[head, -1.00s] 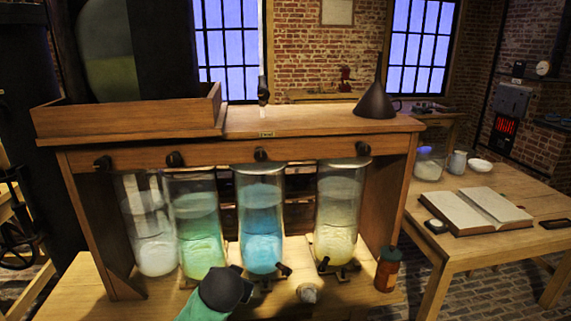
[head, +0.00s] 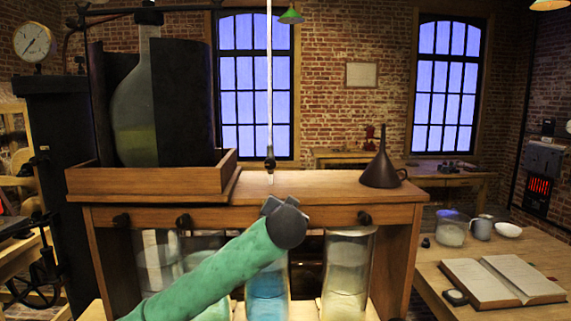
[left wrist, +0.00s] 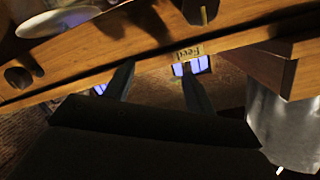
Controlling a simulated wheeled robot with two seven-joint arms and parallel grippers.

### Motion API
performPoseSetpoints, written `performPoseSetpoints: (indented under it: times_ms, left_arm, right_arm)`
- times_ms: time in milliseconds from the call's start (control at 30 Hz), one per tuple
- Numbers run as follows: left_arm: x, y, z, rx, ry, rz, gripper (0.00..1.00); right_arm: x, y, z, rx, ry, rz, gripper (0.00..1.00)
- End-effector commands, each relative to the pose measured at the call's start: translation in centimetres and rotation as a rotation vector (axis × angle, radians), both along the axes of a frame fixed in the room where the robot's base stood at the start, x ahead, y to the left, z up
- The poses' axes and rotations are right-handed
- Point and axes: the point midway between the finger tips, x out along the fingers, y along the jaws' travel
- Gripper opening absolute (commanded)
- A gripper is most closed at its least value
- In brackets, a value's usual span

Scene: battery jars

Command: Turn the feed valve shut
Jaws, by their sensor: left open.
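The feed valve (head: 270,164) is a small dark fitting at the lower end of a thin pale vertical tube above the bench top. In the left wrist view a small "Feed" label (left wrist: 188,54) is on the wood, with a dark fitting carrying a brass-coloured pin (left wrist: 203,15) at the top edge. My left gripper (head: 272,204) is in front of the bench's front edge, below the valve and apart from it. Its two fingers (left wrist: 158,88) are spread with nothing between them. The gripper hides part of the front rail. My right gripper is not in view.
Dark knobs (head: 364,218) line the front rail. Glass jars stand below, one with blue liquid (head: 266,285). A dark funnel (head: 381,168) stands right on the bench top. A wooden tray (head: 150,181) holds a large flask at left. Bench top between them is clear.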

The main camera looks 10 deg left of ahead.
Motion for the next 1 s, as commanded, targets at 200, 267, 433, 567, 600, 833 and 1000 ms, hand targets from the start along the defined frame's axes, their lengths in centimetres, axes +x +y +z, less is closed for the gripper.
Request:
performPoseSetpoints:
  times_ms: [200,267,433,567,600,833,1000]
  left_arm:
    - [3.2,3.0,5.8,0.001,-0.113,0.071,0.55]
    - [3.8,3.6,6.8,-0.001,-0.138,0.085,0.55]
    - [4.9,4.9,8.6,-0.006,-0.180,0.110,0.55]
    - [5.4,5.2,8.9,-0.008,-0.188,0.114,0.55]
    - [5.5,5.2,9.0,-0.008,-0.189,0.113,0.55]
    - [7.6,6.1,9.2,-0.007,-0.187,0.115,0.55]
    - [9.4,6.8,9.1,-0.007,-0.186,0.115,0.55]
  right_arm:
    - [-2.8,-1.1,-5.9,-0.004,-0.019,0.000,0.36]
    - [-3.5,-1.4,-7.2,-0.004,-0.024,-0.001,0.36]
    - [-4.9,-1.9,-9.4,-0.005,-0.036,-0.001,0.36]
    - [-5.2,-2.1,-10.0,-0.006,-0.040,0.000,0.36]
    - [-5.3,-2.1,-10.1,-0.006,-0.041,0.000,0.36]
    - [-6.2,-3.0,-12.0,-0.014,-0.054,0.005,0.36]
    - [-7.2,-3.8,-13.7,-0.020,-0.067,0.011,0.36]
